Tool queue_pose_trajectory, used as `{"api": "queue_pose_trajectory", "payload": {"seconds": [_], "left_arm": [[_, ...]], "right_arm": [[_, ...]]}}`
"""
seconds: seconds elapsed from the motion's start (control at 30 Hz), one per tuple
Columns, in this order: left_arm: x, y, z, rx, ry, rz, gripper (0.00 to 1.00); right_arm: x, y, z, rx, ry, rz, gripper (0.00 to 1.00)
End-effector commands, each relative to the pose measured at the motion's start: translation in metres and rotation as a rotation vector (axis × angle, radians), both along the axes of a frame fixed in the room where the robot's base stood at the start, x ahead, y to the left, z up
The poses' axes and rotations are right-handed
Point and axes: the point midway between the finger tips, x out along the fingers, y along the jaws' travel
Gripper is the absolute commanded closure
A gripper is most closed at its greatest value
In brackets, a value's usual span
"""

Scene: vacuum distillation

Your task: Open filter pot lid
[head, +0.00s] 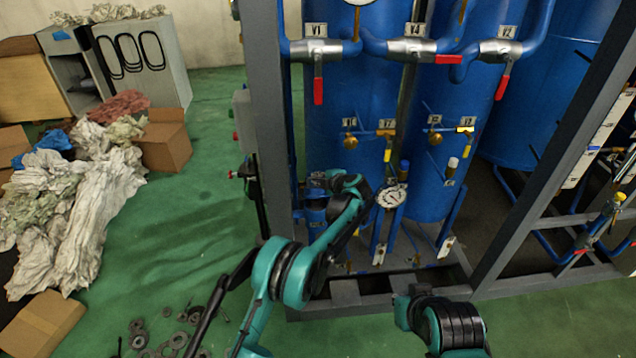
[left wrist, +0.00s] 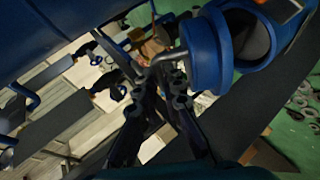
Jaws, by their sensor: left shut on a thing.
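The filter pot (head: 316,215) is a small blue cylinder low on the frame in the head view, partly behind my left arm. In the left wrist view, my left gripper (left wrist: 160,82) is shut on the bent metal handle (left wrist: 170,57) of the round blue lid (left wrist: 207,52). Right beside the lid is a blue rim (left wrist: 236,60) around a dark round opening, which looks like the pot's mouth. The lid appears tilted away from it; I cannot tell how far. In the head view my left fingertips are hidden. Only part of my right arm shows, without its gripper.
The grey metal frame (head: 268,120) stands close around the blue tanks (head: 340,90). A pressure gauge (head: 391,196) and red-handled valves are nearby. Metal parts (head: 150,340) litter the floor at the lower left. Cardboard boxes and crumpled sheets (head: 75,220) lie farther left; green floor between is clear.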

Motion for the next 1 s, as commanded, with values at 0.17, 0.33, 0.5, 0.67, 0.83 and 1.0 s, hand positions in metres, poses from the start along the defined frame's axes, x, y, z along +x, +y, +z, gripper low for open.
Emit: {"api": "queue_pose_trajectory", "payload": {"seconds": [0.17, 0.33, 0.5, 0.67, 0.83, 1.0], "left_arm": [[0.0059, 0.0004, 0.0030, 0.002, -0.002, -0.001, 1.00], [0.0077, 0.0005, 0.0037, 0.002, -0.002, -0.001, 1.00], [0.0079, 0.0005, 0.0040, 0.002, -0.003, -0.001, 1.00], [0.0078, 0.0006, 0.0041, 0.002, -0.003, -0.001, 1.00], [0.0077, 0.0005, 0.0037, 0.001, -0.003, -0.001, 0.83], [0.0073, 0.0003, 0.0035, 0.001, -0.003, -0.001, 0.83]], "right_arm": [[-0.0001, 0.0000, 0.0009, 0.000, 0.000, 0.000, 1.00], [0.0000, 0.0000, 0.0012, 0.000, 0.000, 0.000, 1.00], [0.0000, 0.0000, 0.0012, 0.000, 0.000, 0.000, 1.00], [0.0000, 0.0000, 0.0012, 0.000, 0.000, 0.000, 1.00], [0.0000, 0.0000, 0.0012, 0.000, 0.000, 0.000, 1.00], [0.0000, 0.0001, 0.0012, 0.000, 0.000, 0.000, 1.00]]}}
